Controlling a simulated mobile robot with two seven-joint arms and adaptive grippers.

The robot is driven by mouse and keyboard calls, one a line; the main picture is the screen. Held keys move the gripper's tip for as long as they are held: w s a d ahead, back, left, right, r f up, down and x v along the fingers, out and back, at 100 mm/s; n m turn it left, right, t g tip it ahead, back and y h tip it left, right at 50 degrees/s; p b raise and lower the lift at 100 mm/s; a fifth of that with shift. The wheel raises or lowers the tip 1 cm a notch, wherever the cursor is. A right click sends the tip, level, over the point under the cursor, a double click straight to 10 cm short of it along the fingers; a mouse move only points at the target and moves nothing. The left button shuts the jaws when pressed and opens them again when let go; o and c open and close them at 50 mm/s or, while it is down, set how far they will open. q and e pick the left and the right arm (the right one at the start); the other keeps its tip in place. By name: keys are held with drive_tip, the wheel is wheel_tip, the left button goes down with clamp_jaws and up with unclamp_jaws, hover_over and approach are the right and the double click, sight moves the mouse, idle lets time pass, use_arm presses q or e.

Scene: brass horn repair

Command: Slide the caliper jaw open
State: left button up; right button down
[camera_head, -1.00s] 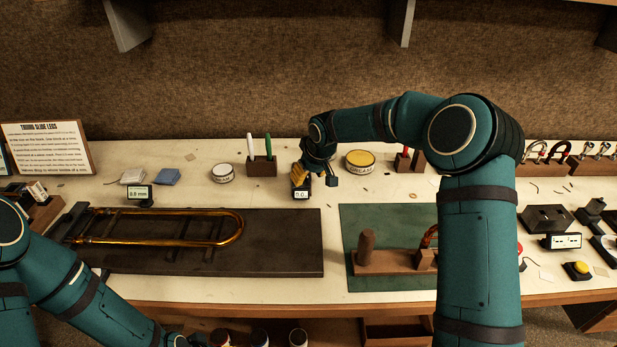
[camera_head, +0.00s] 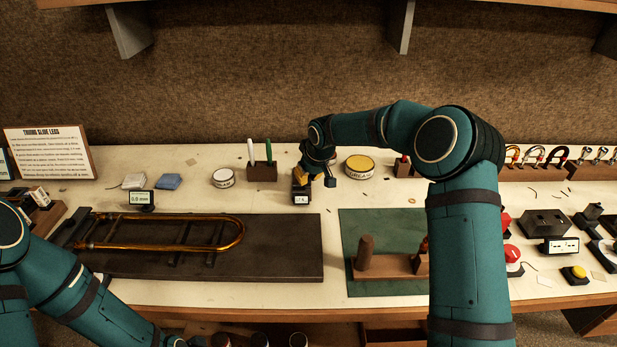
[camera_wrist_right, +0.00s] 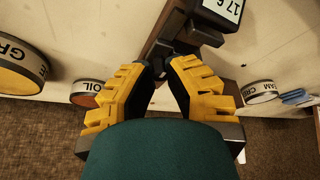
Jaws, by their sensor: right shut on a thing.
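The caliper (camera_head: 300,186) stands at the middle of the bench, dark, with a small white readout at its front. In the right wrist view the caliper's dark beam (camera_wrist_right: 166,38) runs up from between my fingers, and the readout (camera_wrist_right: 222,9) shows 17.6. My right gripper (camera_head: 319,179) is at the caliper's right side. In the right wrist view its yellow fingers (camera_wrist_right: 160,72) are closed in on a dark part, the caliper's sliding jaw, mostly hidden between them. My left arm (camera_head: 75,290) comes in at lower left; its gripper is out of view.
A grease tin (camera_head: 359,167) stands close right of my right gripper. A pen block (camera_head: 262,173) and a small tin (camera_head: 223,178) stand to the left. A brass slide (camera_head: 165,246) lies on a dark board in front. A green mat (camera_head: 385,290) lies at front right.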

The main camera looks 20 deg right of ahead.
drive_tip(key=shift+w+d+f+p, duration=0.1)
drive_tip(key=shift+w+d+p, duration=0.1)
drive_tip(key=shift+w, duration=0.35)
drive_tip(key=shift+w+d+p, duration=0.1)
drive_tip(key=shift+w+p, duration=0.1)
drive_tip(key=shift+w, duration=0.3)
drive_tip(key=c, duration=0.9)
unclamp_jaws()
drive_tip(key=shift+o, duration=0.2)
drive_tip(key=v, duration=1.2)
